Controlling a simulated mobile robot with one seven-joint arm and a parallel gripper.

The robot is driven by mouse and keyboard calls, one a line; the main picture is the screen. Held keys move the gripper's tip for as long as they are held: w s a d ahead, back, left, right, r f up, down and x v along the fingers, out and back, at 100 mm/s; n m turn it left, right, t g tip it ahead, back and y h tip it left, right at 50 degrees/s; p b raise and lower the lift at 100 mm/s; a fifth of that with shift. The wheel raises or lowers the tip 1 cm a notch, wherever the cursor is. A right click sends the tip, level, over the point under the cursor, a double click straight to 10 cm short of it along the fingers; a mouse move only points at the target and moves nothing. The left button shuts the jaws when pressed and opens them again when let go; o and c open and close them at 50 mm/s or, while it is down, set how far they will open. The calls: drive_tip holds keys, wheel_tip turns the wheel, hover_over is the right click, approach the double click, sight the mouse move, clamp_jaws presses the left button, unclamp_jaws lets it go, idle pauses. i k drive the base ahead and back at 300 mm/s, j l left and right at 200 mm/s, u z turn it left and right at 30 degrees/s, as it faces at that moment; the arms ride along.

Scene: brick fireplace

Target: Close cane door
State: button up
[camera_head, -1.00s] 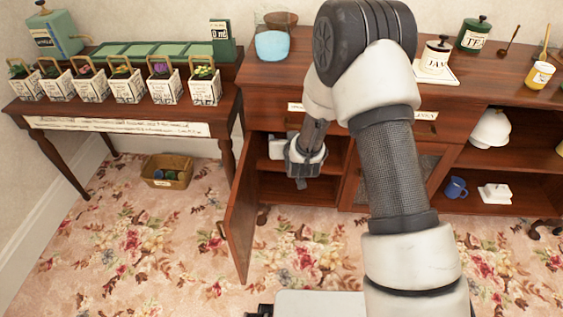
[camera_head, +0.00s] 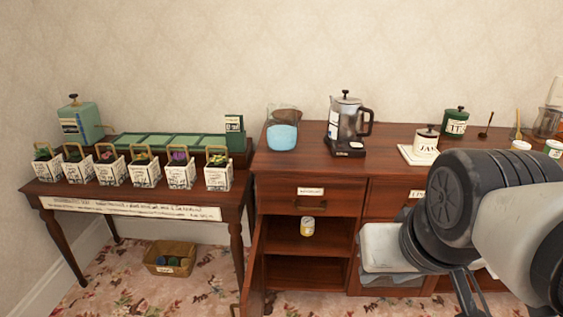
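The open cabinet door (camera_head: 254,272) hangs at the left of the wooden cabinet (camera_head: 290,183), swung out toward me and seen nearly edge-on. Its lower part is cut off by the frame, and its panel face cannot be seen from here. My arm comes in from the right, to the right of the open compartment. A pale block on its end, which seems to be my gripper (camera_head: 385,248), is in front of the cabinet's middle, apart from the open door. Its fingers cannot be made out.
A small can (camera_head: 307,226) stands on the compartment's upper shelf. A side table (camera_head: 130,212) with several small planters stands to the left, with a basket (camera_head: 170,258) beneath. A kettle (camera_head: 347,122) and jars stand on the cabinet top.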

sight(252, 301)
drive_tip(key=j+z, duration=0.15)
drive_tip(key=j, duration=0.55)
drive_tip(key=j+z, duration=0.2)
drive_tip(key=j, duration=0.5)
drive_tip(key=k+j+z, duration=0.15)
drive_tip(key=j, duration=0.55)
drive_tip(key=j+u, duration=0.15)
drive_tip(key=j, duration=0.25)
drive_tip(key=i+j+u, duration=0.15)
drive_tip(key=j, duration=0.25)
